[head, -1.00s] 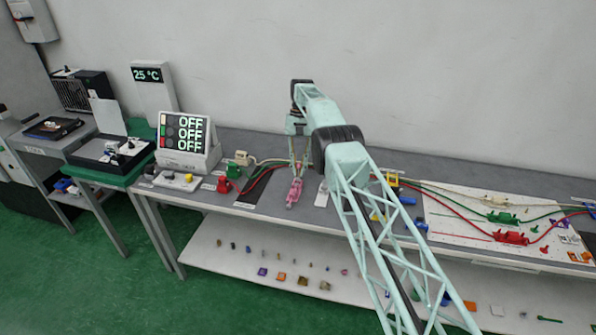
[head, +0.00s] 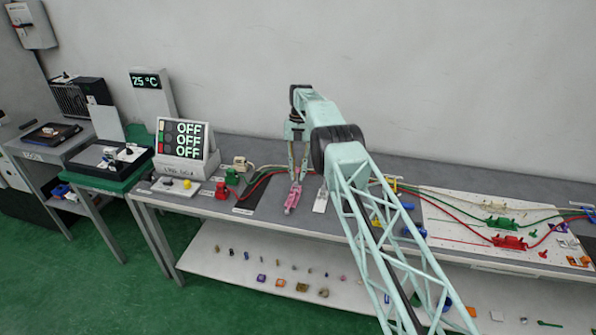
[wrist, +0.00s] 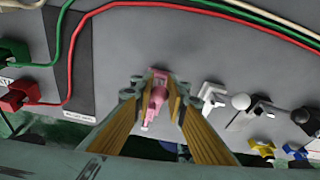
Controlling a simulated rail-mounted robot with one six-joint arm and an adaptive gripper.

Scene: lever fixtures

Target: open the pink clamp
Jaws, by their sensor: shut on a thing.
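The pink clamp (head: 292,198) stands on the grey bench, in front of my arm in the head view. In the wrist view the pink clamp (wrist: 156,99) lies between my two fingers. My gripper (head: 298,178) comes down on it from above and is shut on its upper part. In the wrist view my gripper (wrist: 158,82) has one finger on each side of the pink part. The fingers hide the clamp's sides, so its exact lever angle is hard to tell.
A white clamp (wrist: 211,95) stands close to the right. Red (head: 222,190) and green (head: 232,176) fixtures with cables are to the left. A display box reading OFF (head: 187,148) is further left. A white board (head: 470,228) with fixtures lies on the right.

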